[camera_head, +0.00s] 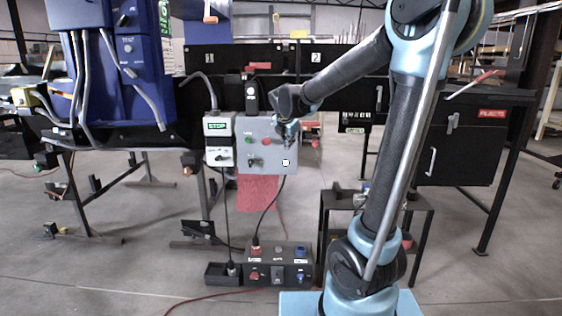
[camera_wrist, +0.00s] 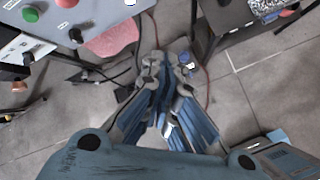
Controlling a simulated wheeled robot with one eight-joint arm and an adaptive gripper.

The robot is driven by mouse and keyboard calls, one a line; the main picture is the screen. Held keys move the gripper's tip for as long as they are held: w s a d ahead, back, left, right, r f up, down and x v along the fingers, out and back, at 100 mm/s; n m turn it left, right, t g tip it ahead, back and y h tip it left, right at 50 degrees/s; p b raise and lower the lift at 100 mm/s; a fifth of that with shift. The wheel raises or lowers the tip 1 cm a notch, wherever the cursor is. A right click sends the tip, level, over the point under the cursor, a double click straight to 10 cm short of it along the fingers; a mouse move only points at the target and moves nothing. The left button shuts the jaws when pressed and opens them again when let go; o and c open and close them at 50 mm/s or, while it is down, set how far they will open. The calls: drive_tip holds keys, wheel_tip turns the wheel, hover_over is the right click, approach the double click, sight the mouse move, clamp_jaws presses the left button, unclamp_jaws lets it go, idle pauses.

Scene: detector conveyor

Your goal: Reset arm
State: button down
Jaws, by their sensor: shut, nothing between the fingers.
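My arm stands on its light-blue base at the right of the head view and bends over to the left. My gripper (camera_head: 290,134) hangs in front of the upper right of the grey control box (camera_head: 250,168). In the wrist view my gripper (camera_wrist: 168,65) is shut, its fingers together and empty, pointing over the floor. The control box (camera_wrist: 105,12) shows at the upper left there, apart from the fingertips in that picture. It carries a green button, a red button, a dark knob and a white square button. Whether the fingertips touch the box in depth cannot be told.
The black conveyor spans the back, with a blue cabinet (camera_head: 141,60) at left and a black rejects bin (camera_head: 462,150) at right. A white stop box (camera_head: 219,128) adjoins the control box. A floor-level button box (camera_head: 278,252) and small black table (camera_head: 412,202) stand below. Cables cross the floor.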

drive_tip(key=s+d+f+m+g, duration=0.1)
drive_tip(key=s+d+f+m, duration=0.2)
drive_tip(key=s+d+m, duration=0.5)
drive_tip(key=s+d+f+m+g, duration=0.25)
drive_tip(key=s+d+m, duration=0.3)
drive_tip(key=s, duration=0.55)
drive_tip(key=s+d+f+m+g, duration=0.1)
drive_tip(key=s+f+m, duration=0.5)
drive_tip(key=s+m, duration=0.1)
drive_tip(key=s+d+f+m+y, duration=0.1)
drive_tip(key=s+f+m, duration=0.4)
drive_tip(key=s, duration=0.5)
drive_tip(key=shift+s+d+f+m+g, duration=0.2)
drive_tip(key=shift+d+f+m+g, duration=0.25)
drive_tip(key=shift+m, duration=0.5)
drive_tip(key=shift+d+r, duration=0.1)
drive_tip(key=shift+w+f, duration=0.2)
drive_tip(key=shift+w, duration=0.3)
